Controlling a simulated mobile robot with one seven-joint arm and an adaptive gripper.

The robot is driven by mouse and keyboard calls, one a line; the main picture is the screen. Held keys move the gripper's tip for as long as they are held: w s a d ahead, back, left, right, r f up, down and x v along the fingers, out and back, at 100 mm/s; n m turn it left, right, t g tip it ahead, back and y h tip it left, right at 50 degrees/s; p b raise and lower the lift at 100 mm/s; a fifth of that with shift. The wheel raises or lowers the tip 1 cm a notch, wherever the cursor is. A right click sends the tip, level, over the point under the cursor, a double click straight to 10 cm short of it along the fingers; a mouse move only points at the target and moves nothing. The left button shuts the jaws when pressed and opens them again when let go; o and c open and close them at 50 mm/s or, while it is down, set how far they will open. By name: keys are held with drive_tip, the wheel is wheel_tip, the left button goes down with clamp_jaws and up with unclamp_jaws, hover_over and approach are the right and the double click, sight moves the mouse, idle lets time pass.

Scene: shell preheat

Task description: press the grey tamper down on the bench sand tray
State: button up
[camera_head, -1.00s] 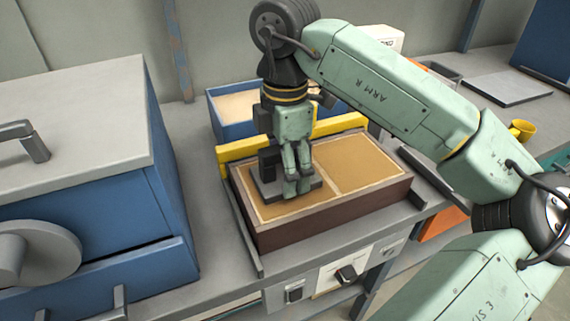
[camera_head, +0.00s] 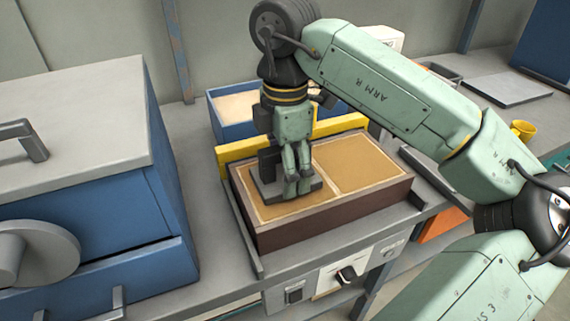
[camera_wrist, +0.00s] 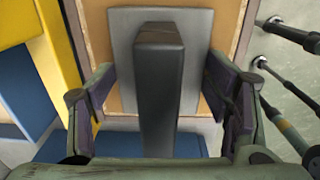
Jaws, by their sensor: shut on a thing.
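The grey tamper (camera_head: 268,190) is on the left half of the sand tray (camera_head: 330,212), a dark brown box with two sand-filled compartments. My gripper (camera_head: 298,188) is shut on the tamper's upright dark handle. In the wrist view the handle (camera_wrist: 160,95) stands between the two fingers of my gripper (camera_wrist: 168,95), with the flat grey plate (camera_wrist: 122,50) over tan sand. The plate appears to lie at the sand surface; its contact and depth are partly hidden by the fingers.
A yellow bar (camera_head: 238,150) runs along the tray's back edge, with a blue sand bin (camera_head: 228,126) behind it. A large blue cabinet with a grey top (camera_head: 80,100) stands at the left. A yellow mug (camera_head: 522,130) and a flat grey plate (camera_head: 508,87) are at the right.

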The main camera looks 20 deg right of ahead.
drive_tip(key=shift+r+p, duration=2.05)
drive_tip(key=shift+r, duration=1.45)
